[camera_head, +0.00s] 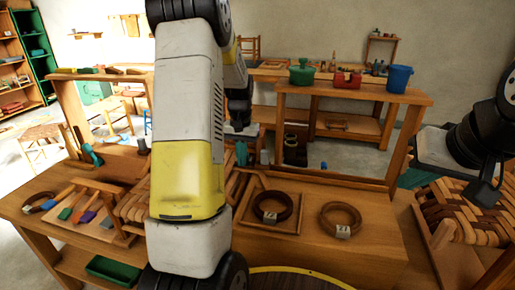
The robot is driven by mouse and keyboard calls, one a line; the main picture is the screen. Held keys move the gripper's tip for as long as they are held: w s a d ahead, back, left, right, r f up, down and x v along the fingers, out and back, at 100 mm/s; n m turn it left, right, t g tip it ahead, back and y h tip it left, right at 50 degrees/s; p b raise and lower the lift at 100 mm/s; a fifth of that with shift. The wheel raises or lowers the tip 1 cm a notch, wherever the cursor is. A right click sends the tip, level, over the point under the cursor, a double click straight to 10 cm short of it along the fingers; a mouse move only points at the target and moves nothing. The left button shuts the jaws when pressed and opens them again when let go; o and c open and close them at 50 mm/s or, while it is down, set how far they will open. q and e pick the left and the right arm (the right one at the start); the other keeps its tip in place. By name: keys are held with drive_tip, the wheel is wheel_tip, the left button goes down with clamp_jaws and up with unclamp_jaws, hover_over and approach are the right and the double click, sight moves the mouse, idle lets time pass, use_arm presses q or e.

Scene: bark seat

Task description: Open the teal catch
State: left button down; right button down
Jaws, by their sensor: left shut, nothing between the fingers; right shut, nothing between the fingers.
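A teal piece with a handle-like shape (91,152) stands by a wooden upright at the left of the bench. Another small teal piece (241,153) shows just right of my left arm, partly hidden. I cannot tell which, if either, is the catch or whether it is open. My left gripper (241,130) is shut and empty, small and partly hidden beside my large white and yellow arm link, just above the second teal piece; contact cannot be told. My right gripper (484,190) is shut and empty at the right edge, over a woven seat (465,208).
A frame with a shelf stands behind, bearing a green pot (302,72), a red item (347,79) and a blue bucket (399,78). My arm hides the bench's middle.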

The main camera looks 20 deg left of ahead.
use_arm(q)
drive_tip(key=shift+w+a, duration=0.15)
drive_tip(key=shift+w, duration=2.3)
drive_tip(key=shift+s+r, duration=0.3)
drive_tip(key=shift+r, duration=1.05)
drive_tip(key=shift+s+r, duration=0.25)
drive_tip(key=shift+r, duration=1.1)
drive_tip(key=shift+s+r, duration=0.3)
drive_tip(key=shift+r, duration=1.05)
